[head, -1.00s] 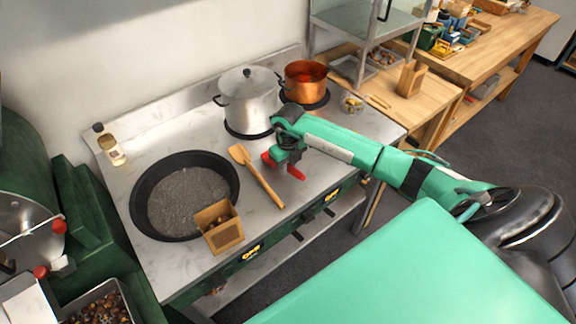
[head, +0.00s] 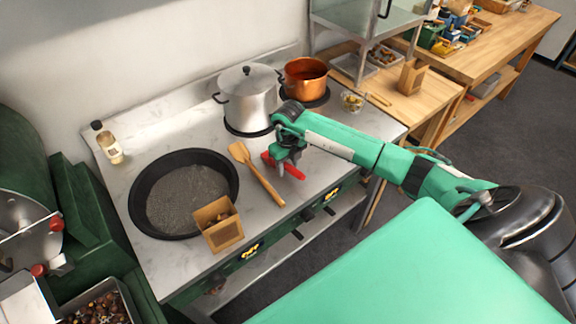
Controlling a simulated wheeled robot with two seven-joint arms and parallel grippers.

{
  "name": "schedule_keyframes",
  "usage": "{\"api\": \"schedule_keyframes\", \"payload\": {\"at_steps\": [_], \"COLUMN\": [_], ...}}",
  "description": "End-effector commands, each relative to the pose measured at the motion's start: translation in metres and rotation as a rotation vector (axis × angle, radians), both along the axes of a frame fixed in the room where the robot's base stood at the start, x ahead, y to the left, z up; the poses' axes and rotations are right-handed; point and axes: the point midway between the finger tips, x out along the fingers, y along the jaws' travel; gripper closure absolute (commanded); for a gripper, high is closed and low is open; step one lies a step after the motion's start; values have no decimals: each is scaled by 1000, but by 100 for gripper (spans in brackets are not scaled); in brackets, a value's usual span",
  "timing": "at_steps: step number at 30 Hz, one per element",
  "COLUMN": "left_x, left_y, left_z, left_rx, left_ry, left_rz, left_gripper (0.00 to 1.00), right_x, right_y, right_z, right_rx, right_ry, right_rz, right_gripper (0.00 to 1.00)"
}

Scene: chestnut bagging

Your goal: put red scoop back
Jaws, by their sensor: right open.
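The red scoop (head: 293,171) lies on the metal stove top, right of the wooden spatula (head: 256,173). Its handle end shows at the lower right and another red part shows to the left of my gripper. My right gripper (head: 288,166) is open, pointing down directly over the scoop and hiding its middle. I cannot tell whether the fingers touch it. My left gripper is not in view.
A steel pot (head: 249,98) and a copper pot (head: 305,80) stand behind my gripper. A glass bowl (head: 353,101) sits at the right rear. An oil bottle (head: 108,144) is far left.

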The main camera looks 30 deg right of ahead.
Motion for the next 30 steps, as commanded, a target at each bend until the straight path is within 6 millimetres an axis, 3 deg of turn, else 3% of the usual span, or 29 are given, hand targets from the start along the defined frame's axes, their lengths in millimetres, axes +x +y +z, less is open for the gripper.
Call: {"api": "schedule_keyframes", "payload": {"at_steps": [12,18,24,30], "left_x": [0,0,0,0], "left_y": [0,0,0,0], "left_z": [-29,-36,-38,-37], "left_rx": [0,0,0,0], "left_ry": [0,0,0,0], "left_rz": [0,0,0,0], "left_gripper": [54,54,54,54], "right_x": [1,0,-1,-1], "right_y": [0,0,0,5], "right_z": [86,119,131,129], "right_rx": [-2,-2,-2,16], "right_ry": [-6,-3,-1,-5], "right_rz": [2,0,0,9], "right_gripper": [55,55,55,55]}}
